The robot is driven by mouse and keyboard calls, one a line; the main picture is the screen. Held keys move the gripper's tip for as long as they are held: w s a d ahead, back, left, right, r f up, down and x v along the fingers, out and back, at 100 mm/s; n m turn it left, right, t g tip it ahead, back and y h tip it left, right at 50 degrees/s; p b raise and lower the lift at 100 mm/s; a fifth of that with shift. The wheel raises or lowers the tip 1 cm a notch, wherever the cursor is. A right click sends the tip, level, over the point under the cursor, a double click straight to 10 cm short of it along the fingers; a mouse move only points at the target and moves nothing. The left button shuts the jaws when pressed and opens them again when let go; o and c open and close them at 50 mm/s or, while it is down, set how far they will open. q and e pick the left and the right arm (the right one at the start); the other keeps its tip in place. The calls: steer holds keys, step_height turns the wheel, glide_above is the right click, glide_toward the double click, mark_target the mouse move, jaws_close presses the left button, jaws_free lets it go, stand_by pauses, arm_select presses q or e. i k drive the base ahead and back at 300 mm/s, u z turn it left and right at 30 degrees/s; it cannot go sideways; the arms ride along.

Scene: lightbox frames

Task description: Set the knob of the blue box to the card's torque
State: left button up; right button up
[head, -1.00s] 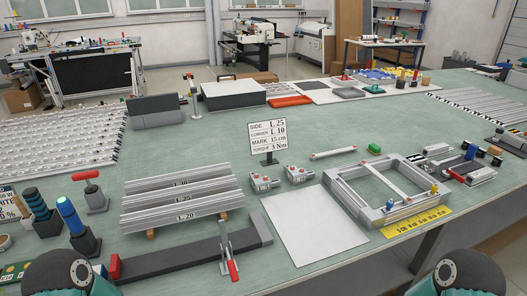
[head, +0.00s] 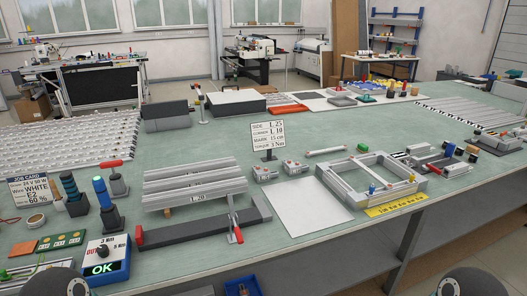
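The blue box (head: 120,272) stands at the front left of the table, with a green "OK" on its dark display. Its white top face carries print that seems to read "3 Nm" and "OUT", around a dark knob (head: 105,251); the knob's exact pointing is too small to tell. The white card (head: 268,135) on a stand at mid-table reads Side L 25, Corner L 10, Mark 15 cm, Torque 3 Nm. Only dark rounded parts of my arms show at the bottom corners; neither gripper is in view.
A job card (head: 35,190), blue-topped tool (head: 103,195) and green board (head: 62,240) stand near the box. Aluminium profiles (head: 195,180), a red-handled clamp (head: 236,230), a white sheet (head: 305,208) and a metal frame (head: 372,180) lie to the right.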

mark_target(103, 251)
steer(key=z, duration=0.4)
steer(key=i, duration=0.8)
steer(key=u, duration=1.95)
steer(key=k, duration=0.75)
steer(key=u, duration=0.15)
